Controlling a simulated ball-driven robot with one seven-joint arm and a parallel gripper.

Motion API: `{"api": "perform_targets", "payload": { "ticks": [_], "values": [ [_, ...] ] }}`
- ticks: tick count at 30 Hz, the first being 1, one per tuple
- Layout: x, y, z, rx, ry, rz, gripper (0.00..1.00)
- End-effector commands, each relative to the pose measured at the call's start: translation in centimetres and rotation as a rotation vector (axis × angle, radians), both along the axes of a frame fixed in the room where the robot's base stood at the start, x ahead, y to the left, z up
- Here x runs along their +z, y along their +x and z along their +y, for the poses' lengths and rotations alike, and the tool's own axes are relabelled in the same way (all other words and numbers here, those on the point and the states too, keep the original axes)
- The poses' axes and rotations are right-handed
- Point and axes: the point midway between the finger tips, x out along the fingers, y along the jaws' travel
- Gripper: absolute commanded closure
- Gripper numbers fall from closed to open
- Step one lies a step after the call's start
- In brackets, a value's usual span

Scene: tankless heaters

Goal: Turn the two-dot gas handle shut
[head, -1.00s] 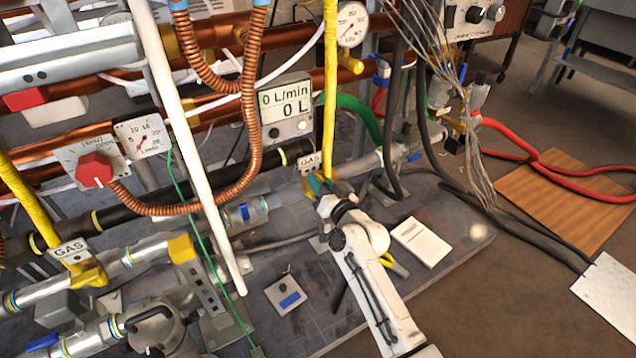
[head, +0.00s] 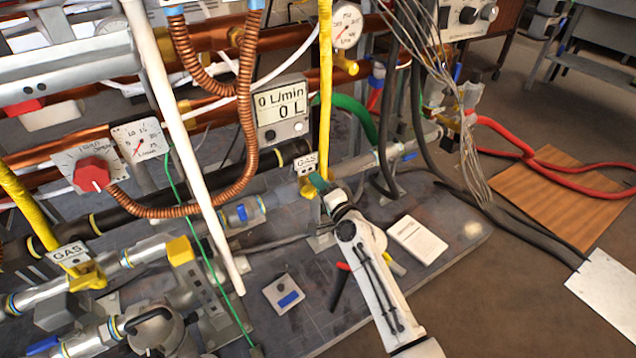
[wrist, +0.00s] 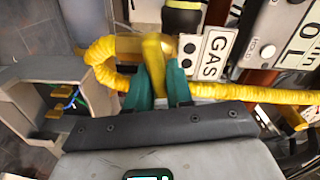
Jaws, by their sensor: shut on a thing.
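The yellow gas handle (wrist: 154,62) shows in the wrist view between my green fingertips, beside a white GAS tag (wrist: 212,54) with two dark dots. My gripper (wrist: 158,88) is shut on this handle. In the head view, my gripper (head: 320,184) is at the foot of the vertical yellow hose, just below the same GAS tag (head: 306,162). There my fingers and wrist hide most of the handle. A second GAS tag (head: 70,253) with a yellow handle (head: 88,278) is at the lower left, apart from my gripper.
Yellow hose (wrist: 255,94) runs close to my fingers in the wrist view. In the head view, a white pole (head: 185,140) and copper coils (head: 247,110) stand to the left. A white box (head: 417,240) and a small switch plate (head: 284,293) lie on the grey base plate near my arm.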

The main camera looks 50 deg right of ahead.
Motion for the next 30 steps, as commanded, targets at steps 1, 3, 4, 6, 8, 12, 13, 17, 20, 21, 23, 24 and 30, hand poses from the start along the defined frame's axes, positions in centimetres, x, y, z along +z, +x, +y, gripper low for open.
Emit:
{"api": "perform_targets", "payload": {
  "ticks": [1, 3, 4, 6, 8, 12, 13, 17, 20, 21, 23, 24, 30],
  "values": [
    [-0.16, -0.09, -0.04, -0.001, 0.031, -0.006, 1.00],
    [-0.23, -0.10, -0.06, -0.001, 0.073, -0.018, 1.00],
    [-0.25, -0.12, -0.08, -0.001, 0.088, -0.022, 1.00],
    [-0.31, -0.12, -0.09, -0.002, 0.122, -0.032, 1.00],
    [-0.36, -0.12, -0.09, -0.002, 0.146, -0.039, 1.00],
    [-0.45, -0.12, -0.08, -0.001, 0.186, -0.051, 1.00],
    [-0.47, -0.12, -0.08, -0.001, 0.192, -0.052, 1.00],
    [-0.51, -0.12, -0.08, -0.001, 0.208, -0.057, 1.00],
    [-0.54, -0.12, -0.08, -0.001, 0.212, -0.058, 1.00],
    [-0.54, -0.12, -0.08, -0.001, 0.213, -0.058, 1.00],
    [-0.55, -0.12, -0.09, -0.001, 0.213, -0.057, 1.00],
    [-0.55, -0.13, -0.08, -0.001, 0.213, -0.057, 1.00],
    [-0.56, -0.13, -0.09, -0.002, 0.212, -0.057, 0.76]
  ]
}}
